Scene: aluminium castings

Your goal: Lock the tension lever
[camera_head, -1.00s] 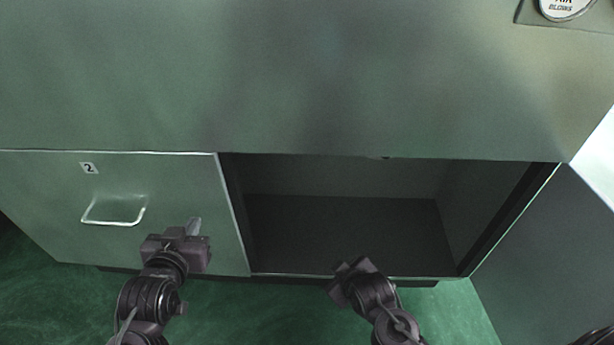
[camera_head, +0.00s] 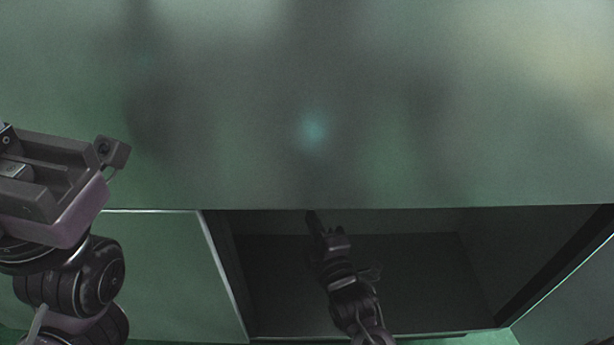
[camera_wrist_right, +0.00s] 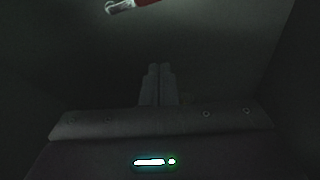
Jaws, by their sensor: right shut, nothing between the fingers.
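A red part with a pale metal end (camera_wrist_right: 128,6) is cut off by the top edge of the right wrist view. It may be the tension lever, but too little of it shows to tell. My right gripper (camera_head: 313,217) reaches up into the open cabinet compartment, its tips near the upper edge of the opening. In the right wrist view its two fingers (camera_wrist_right: 158,70) are together and empty, below and apart from the red part. My left gripper (camera_head: 62,160) is raised in front of the cabinet at the far left. Its jaw opening is unclear.
The broad green cabinet front (camera_head: 420,110) fills the upper head view. Below it, the dark compartment (camera_head: 420,285) is open, bounded by a closed panel (camera_head: 165,275) on the left and a side wall on the right. The compartment floor looks empty.

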